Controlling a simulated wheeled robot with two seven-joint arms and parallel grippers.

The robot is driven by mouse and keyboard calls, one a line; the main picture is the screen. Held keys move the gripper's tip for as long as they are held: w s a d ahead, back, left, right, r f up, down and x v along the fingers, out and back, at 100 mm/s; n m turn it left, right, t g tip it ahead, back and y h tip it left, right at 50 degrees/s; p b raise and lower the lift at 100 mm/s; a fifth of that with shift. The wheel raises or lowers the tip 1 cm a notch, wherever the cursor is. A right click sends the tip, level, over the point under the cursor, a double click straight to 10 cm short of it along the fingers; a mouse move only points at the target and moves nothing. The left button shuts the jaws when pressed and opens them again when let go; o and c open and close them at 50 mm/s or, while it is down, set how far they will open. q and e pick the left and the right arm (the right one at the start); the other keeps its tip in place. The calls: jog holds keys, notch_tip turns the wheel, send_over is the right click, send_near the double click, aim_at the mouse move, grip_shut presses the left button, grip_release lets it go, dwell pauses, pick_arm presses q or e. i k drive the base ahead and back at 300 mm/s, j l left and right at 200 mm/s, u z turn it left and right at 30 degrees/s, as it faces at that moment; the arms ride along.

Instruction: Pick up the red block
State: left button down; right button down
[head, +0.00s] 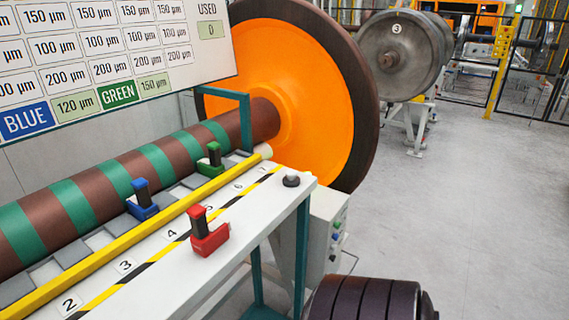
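The red block (209,237) stands upright on the white bench top (232,222), near its front edge and beside the number 4 label. It has a red base and a dark upright part with a red top. Nothing touches it from above. A blue block (142,205) and a green block (210,163) of the same shape stand behind the yellow rail (150,235), close to the striped axle. Neither my left nor my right gripper is in view.
A brown and green striped axle (75,207) runs behind the bench to a large orange wheel (310,90). A black knob (291,181) sits at the bench's right end. A sign board (110,50) hangs upper left. Grey floor (480,190) at right is clear.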

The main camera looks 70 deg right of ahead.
aim_at(206, 237)
jog(key=z, duration=1.55)
